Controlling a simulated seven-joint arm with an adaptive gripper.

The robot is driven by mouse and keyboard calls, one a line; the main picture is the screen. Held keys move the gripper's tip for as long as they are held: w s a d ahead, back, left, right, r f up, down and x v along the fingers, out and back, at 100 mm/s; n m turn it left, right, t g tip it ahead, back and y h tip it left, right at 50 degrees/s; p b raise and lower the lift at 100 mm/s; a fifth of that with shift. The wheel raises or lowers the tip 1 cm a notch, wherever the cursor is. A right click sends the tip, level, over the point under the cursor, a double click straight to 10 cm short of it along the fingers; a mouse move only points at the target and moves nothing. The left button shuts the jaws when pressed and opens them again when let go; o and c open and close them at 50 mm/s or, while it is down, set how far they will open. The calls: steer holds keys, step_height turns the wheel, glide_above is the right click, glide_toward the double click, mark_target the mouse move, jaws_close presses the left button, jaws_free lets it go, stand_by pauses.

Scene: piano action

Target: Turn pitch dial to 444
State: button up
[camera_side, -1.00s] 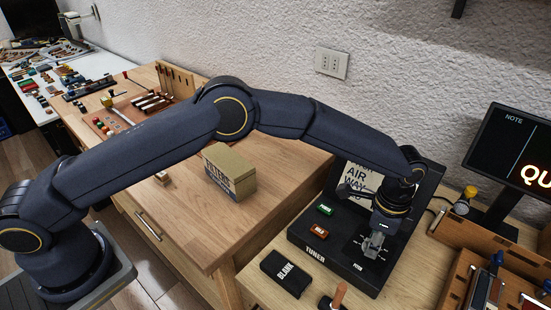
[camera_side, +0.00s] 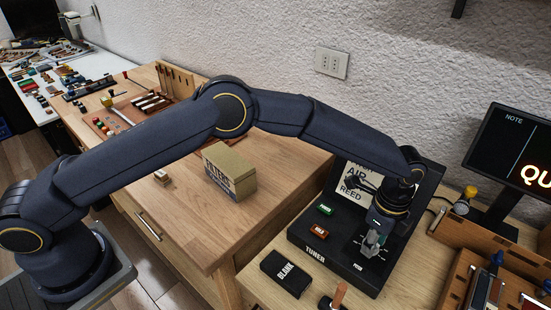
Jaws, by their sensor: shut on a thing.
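The black tuner box (camera_side: 315,241) stands on the wooden bench at the lower right, with "TUNER" on its front edge. My gripper (camera_side: 369,250) points down at the right part of its top face, over the small "PITCH" label (camera_side: 358,267). It is shut on the pitch dial, which the fingers hide almost wholly; the dial's setting cannot be read. A green button (camera_side: 325,209) and a red button (camera_side: 319,231) sit left of my gripper.
A black block marked "BLANK" (camera_side: 286,274) lies in front of the tuner. A cardboard box (camera_side: 230,171) stands on the wooden table to the left. A dark monitor (camera_side: 515,150) and wooden racks (camera_side: 455,226) stand to the right.

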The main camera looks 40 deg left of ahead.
steer(key=o, duration=1.2)
steer(key=shift+c, duration=0.2)
step_height(320, 180, up, 12)
